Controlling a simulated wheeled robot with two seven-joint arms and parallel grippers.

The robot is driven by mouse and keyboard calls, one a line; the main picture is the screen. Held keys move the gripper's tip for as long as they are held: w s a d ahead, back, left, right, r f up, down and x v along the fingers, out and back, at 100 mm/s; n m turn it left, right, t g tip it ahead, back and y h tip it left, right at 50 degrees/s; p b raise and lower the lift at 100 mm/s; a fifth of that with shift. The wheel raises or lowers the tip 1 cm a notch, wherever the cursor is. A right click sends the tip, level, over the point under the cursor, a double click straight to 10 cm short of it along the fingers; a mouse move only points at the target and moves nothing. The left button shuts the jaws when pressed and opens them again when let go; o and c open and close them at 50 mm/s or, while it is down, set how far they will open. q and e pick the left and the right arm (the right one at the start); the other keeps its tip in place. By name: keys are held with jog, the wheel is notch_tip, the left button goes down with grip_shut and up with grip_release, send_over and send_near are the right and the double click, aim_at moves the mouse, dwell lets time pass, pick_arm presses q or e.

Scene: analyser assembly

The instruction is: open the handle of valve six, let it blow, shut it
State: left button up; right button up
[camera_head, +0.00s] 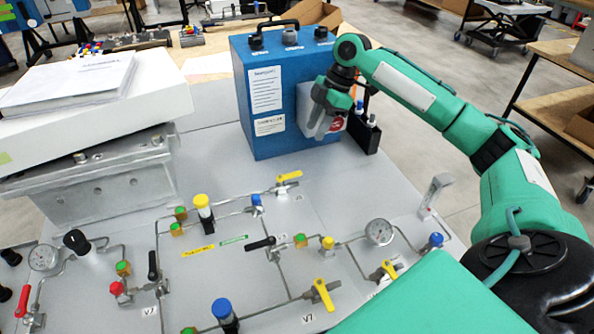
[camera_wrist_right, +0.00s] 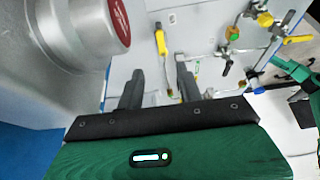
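The valve panel (camera_head: 250,270) carries thin pipes and several lever valves. Yellow handles show at the upper middle (camera_head: 288,177), the lower middle (camera_head: 324,293) and the lower right (camera_head: 388,270). Black handles show near the centre (camera_head: 261,243) and at the left (camera_head: 152,265). A V7 label (camera_head: 307,318) lies by the lower middle yellow handle; I cannot read which valve is six. My right gripper (camera_head: 320,118) is in front of the blue box, above the panel's back. In the wrist view its fingers (camera_wrist_right: 158,87) are apart with nothing between them; a yellow handle (camera_wrist_right: 161,42) shows beyond. My left gripper is not in view.
The blue box (camera_head: 265,105) stands behind the panel, close to my right gripper. A grey metal block (camera_head: 105,185) under a white slab stands at the left. Gauges (camera_head: 379,231) and coloured knobs rise from the panel. The panel's back middle is fairly clear.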

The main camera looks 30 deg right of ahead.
aim_at(295, 174)
jog(key=p+x, duration=0.1)
jog(key=x, duration=1.2)
jog(key=shift+a+f, duration=0.1)
jog(key=shift+f, duration=0.05)
jog(key=shift+c, duration=0.5)
grip_shut()
